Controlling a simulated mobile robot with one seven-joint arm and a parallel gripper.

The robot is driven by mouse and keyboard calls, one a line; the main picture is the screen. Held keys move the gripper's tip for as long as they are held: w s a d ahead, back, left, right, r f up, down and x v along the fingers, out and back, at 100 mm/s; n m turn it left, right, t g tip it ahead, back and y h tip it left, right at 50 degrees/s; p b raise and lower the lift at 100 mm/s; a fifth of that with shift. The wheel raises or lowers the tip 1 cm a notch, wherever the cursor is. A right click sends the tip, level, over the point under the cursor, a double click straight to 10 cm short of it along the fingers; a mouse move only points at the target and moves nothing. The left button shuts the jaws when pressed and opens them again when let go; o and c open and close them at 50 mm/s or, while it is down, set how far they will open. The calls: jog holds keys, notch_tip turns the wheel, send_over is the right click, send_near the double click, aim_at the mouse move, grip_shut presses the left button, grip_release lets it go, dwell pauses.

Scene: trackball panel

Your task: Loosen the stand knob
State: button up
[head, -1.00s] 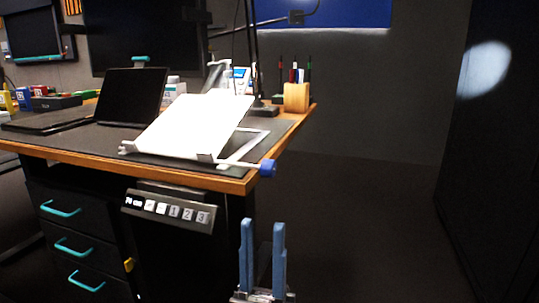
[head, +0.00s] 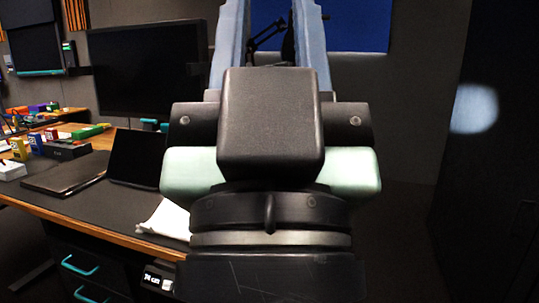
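My gripper (head: 270,22) fills the middle of the head view, seen from behind. Its two blue-grey fingers rise apart from each other to the top edge, with a gap between them, and nothing shows held in that gap. The fingertips are cut off by the frame. The white stand (head: 167,219) shows only as a corner on the desk, left of my wrist. The blue stand knob is hidden behind my gripper and wrist.
The desk (head: 88,212) with its wooden edge lies to the left. A laptop (head: 136,160), a large monitor (head: 148,68) and small coloured boxes stand on it. Drawers with teal handles (head: 80,265) are below. The floor to the right looks clear, beside a dark cabinet (head: 490,190).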

notch_tip(320, 180, up, 38)
jog(key=p, duration=3.6)
jog(key=shift+p, duration=0.4)
